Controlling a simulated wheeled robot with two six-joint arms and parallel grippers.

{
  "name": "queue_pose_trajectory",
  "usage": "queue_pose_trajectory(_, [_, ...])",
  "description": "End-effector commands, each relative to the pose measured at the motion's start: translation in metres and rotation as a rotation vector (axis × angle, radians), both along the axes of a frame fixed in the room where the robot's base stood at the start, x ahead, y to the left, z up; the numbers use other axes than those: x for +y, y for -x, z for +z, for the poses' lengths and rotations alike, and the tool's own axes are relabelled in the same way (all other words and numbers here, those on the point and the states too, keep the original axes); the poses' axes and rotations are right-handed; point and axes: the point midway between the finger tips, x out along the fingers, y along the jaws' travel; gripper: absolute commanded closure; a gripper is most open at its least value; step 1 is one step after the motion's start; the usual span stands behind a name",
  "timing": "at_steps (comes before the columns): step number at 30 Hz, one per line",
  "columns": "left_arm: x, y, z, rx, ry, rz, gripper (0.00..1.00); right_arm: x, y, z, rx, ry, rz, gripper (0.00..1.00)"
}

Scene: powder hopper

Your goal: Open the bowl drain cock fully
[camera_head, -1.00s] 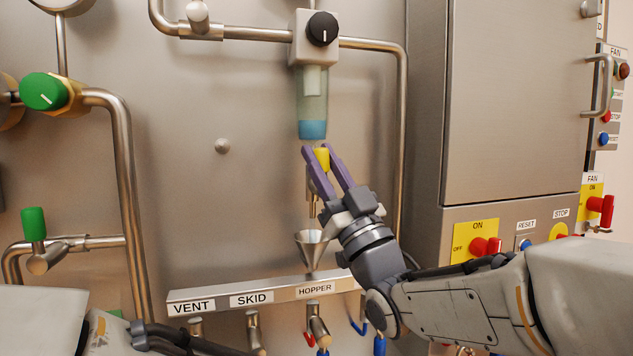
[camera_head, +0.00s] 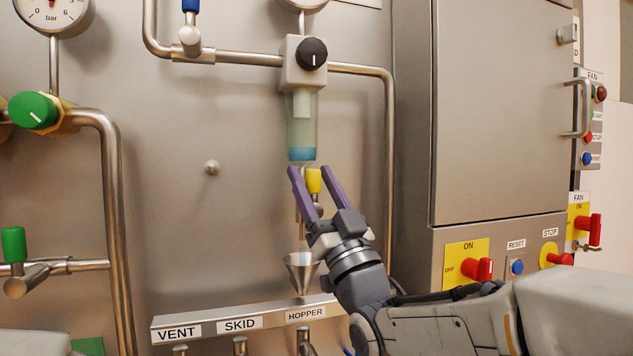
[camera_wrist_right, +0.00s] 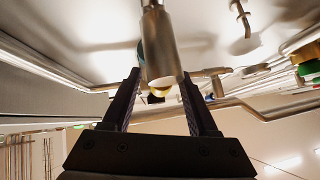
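The bowl drain cock has a yellow handle (camera_head: 314,181), just below the clear bowl (camera_head: 302,120) with blue at its bottom. My right gripper (camera_head: 310,172) reaches up from below right. Its two purple fingers stand apart on either side of the handle, with visible gaps. In the right wrist view a steel spout (camera_wrist_right: 161,48) hangs between the dark fingers (camera_wrist_right: 158,85), and a bit of yellow (camera_wrist_right: 158,92) shows behind its end. The cock's body is partly hidden by the fingers. My left gripper is out of view.
A steel funnel (camera_head: 302,272) stands below the cock, above a rail labelled VENT, SKID and HOPPER (camera_head: 245,318). A black knob (camera_head: 313,54) sits above the bowl. A pipe (camera_head: 389,150) runs down at the right, beside a steel cabinet (camera_head: 500,120).

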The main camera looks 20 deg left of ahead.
Motion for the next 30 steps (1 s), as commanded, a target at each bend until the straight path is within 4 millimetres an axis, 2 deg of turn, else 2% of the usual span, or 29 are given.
queue_pose_trajectory(8, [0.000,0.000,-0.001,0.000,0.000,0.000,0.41,-0.004,0.004,-0.006,0.000,0.002,0.000,0.41])
queue_pose_trajectory(21, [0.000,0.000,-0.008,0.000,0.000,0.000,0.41,-0.044,0.043,-0.063,0.001,0.002,-0.001,0.41])
queue_pose_trajectory(30, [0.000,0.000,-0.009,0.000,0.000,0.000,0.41,-0.053,0.052,-0.074,-0.001,0.000,-0.001,0.41])
